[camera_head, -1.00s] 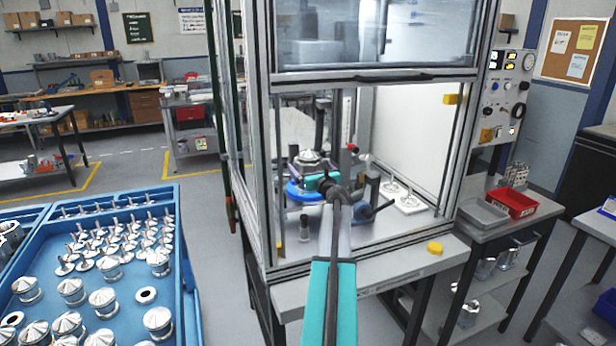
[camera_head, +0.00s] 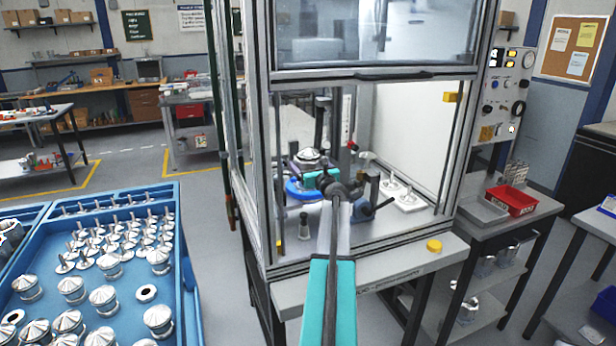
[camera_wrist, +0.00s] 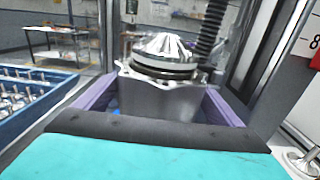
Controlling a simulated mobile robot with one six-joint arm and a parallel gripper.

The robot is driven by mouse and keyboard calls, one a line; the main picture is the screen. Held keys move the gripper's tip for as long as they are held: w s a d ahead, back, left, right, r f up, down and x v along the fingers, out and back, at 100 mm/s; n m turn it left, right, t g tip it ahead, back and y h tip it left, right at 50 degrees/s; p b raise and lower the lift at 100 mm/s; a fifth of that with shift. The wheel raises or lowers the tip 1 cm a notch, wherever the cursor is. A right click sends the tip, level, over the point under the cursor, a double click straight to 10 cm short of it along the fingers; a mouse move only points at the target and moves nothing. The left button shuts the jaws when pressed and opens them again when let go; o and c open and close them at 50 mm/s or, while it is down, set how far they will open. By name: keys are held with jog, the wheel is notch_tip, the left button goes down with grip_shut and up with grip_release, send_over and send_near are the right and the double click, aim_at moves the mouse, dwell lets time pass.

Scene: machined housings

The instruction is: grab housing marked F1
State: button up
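A silver housing (camera_wrist: 160,95) with a ribbed conical top fills the middle of the wrist view. In the head view the housing (camera_head: 309,158) sits above a blue round fixture (camera_head: 297,190) inside the framed enclosure. No F1 marking is readable on it. My gripper (camera_wrist: 163,98) has its purple fingers apart, one on each side of the housing. A small gap shows beside the left finger; contact on the right cannot be made out. In the head view my arm partly hides my gripper (camera_head: 308,175) and the fixture.
The enclosure's metal posts (camera_head: 262,150) and raised glass door (camera_head: 375,35) frame the opening. White plates with small silver parts (camera_head: 404,196) lie right of the fixture. A blue tray (camera_head: 185,290) with many silver parts stands left. A yellow button (camera_head: 434,246) is on the front ledge.

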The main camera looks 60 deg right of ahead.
jog(key=c, duration=0.3)
jog(key=shift+r, duration=0.25)
jog(key=shift+c, duration=0.2)
jog(key=shift+r+b, duration=0.35)
jog(key=shift+r, duration=4.5)
